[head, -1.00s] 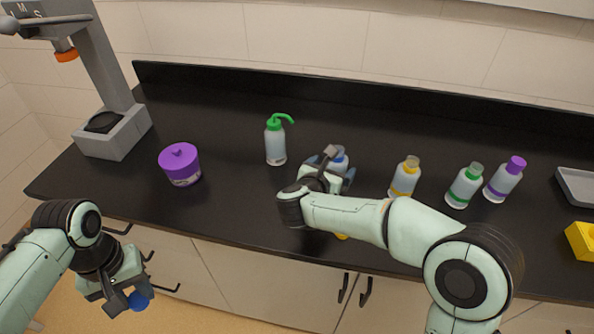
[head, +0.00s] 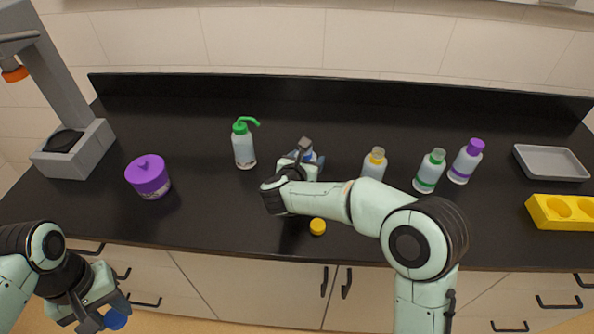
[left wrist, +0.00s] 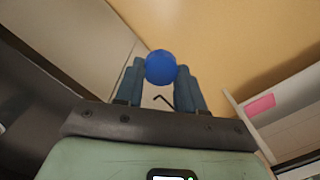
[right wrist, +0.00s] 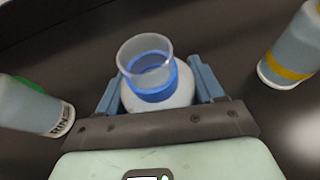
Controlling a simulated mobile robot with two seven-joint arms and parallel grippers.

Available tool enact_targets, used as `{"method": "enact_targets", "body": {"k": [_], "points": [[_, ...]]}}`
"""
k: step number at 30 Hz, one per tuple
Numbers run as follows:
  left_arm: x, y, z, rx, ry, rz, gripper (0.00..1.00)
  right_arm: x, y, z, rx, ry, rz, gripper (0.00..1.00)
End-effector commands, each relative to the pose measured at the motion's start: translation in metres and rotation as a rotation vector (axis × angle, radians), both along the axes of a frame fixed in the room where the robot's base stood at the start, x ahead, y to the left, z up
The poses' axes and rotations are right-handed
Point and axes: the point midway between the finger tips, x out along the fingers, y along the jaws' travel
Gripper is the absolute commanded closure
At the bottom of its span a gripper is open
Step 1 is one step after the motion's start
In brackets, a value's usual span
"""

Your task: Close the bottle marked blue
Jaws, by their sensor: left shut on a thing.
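The bottle marked blue (right wrist: 156,92) stands upright with a bare, open clear neck and a blue band. It fills the space between the fingers of my right gripper (right wrist: 158,85); I cannot tell whether they press on it. In the head view the arm and gripper mostly hide this bottle (head: 312,157). My left gripper (left wrist: 160,72) is shut on a round blue cap (left wrist: 161,67). In the head view the cap (head: 116,319) is low at the left, in front of the cabinets and below the counter top, far from the bottle.
A yellow cap (head: 318,227) lies near the counter's front edge. Yellow-marked (head: 374,163), green-marked (head: 430,171) and purple-capped (head: 466,161) bottles stand right. A green-topped wash bottle (head: 244,148) and purple pot (head: 149,178) stand left. A grey tray (head: 551,176) and yellow rack (head: 540,222) are far right.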

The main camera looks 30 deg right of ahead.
Motion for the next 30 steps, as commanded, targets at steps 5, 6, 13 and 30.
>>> {"method": "enact_targets", "body": {"k": [5,6,13,30], "points": [[0.0,0.0,0.0,0.0,0.0,0.0,0.89,0.0,0.0,0.001,-0.001,-0.002,0.0,0.73],[0.0,0.0,0.0,0.0,0.0,0.0,0.89,0.0,0.0,0.001,-0.001,-0.002,0.0,0.73],[0.0,0.0,0.001,0.0,-0.001,0.0,0.89,0.001,0.0,0.013,-0.001,-0.005,0.0,0.73],[0.003,0.0,0.021,0.0,-0.007,0.0,0.89,0.0,0.0,0.152,0.002,-0.008,0.0,0.73]]}}
